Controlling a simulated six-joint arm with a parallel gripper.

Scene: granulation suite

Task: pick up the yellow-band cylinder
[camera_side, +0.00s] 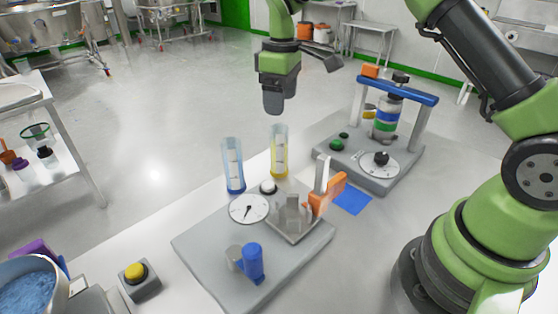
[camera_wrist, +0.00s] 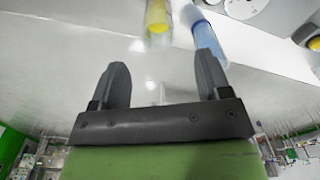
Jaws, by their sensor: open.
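The yellow-band cylinder (camera_side: 279,152) is a clear upright tube with yellow at its lower part, standing behind the grey device on the white table. It also shows at the top of the wrist view (camera_wrist: 157,18), beyond my fingertips. A similar clear tube with blue, the blue-band cylinder (camera_side: 233,166), stands just left of it in the side view, and right of it in the wrist view (camera_wrist: 203,30). My gripper (camera_side: 273,108) is above the yellow-band cylinder and apart from it. In the wrist view my two fingers (camera_wrist: 162,72) are spread with nothing between them.
The grey device (camera_side: 290,262) with a dial (camera_side: 249,209), an orange-handled part (camera_side: 326,194) and a blue knob (camera_side: 252,262) stands in front of the tubes. A second device with a blue crossbar (camera_side: 397,89) is at right. A yellow button box (camera_side: 138,277) is at front left.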

